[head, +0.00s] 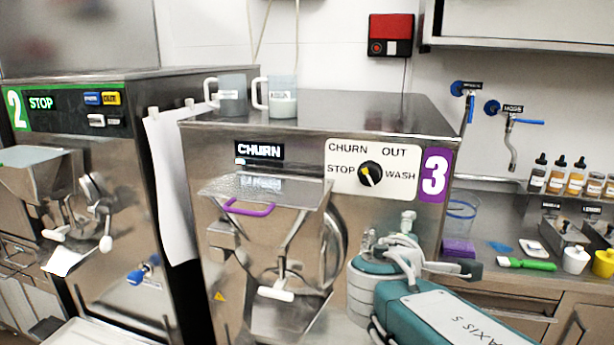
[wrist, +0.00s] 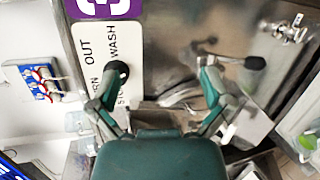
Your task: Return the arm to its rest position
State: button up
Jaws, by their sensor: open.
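The left fingertip overlaps the white dial panel (wrist: 92,45) in that picture. In the head view, the panel's dial (head: 370,174) points between STOP and OUT.
Freezer 2 (head: 90,170) stands at the left. Two labelled jugs (head: 282,97) stand on freezer 3. To the right, a counter holds several sauce bottles (head: 557,176), a green-handled spatula (head: 525,264) and metal containers. The freezer front is close to my gripper.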

jog(key=s+d+f+m+g+y, duration=0.25)
jog(key=s+f+m+g, duration=0.25)
jog(key=s+f+m, duration=0.5)
jog(key=s+a+f+m+g+y, duration=0.2)
jog(key=s+a+f+m+y, duration=0.1)
jog(key=s, duration=0.5)
jog(key=shift+s+a+f+m+y, duration=0.4)
jog(key=shift+a+f+y, duration=0.2)
jog(key=shift+a+y, duration=0.65)
dwell(0.7)
